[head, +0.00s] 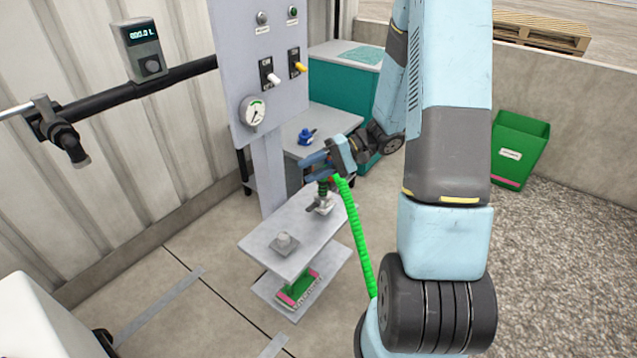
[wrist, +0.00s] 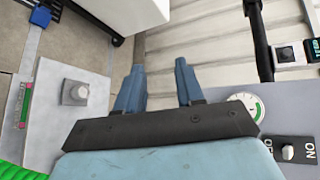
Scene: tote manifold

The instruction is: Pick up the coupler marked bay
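A dark coupler with green parts (head: 323,189) stands on the small grey bench, partly hidden by my gripper; a bright green hose (head: 357,235) runs down from beside it. A blue coupler (head: 306,135) sits on the grey table behind. I cannot read a "bay" mark on either. My gripper (head: 308,165) is just above the green coupler in the head view, its fingers pointing left. In the wrist view the two blue fingers (wrist: 159,75) are apart with nothing between them. The green hose (wrist: 20,172) shows at the lower left there.
The bench (head: 275,262) carries a grey fitting (head: 284,243), with a green and pink labelled item (head: 300,290) below. The panel (head: 232,60) with gauge and switches stands behind. A black pipe (head: 130,92) crosses the left wall. A green bin (head: 517,150) stands right.

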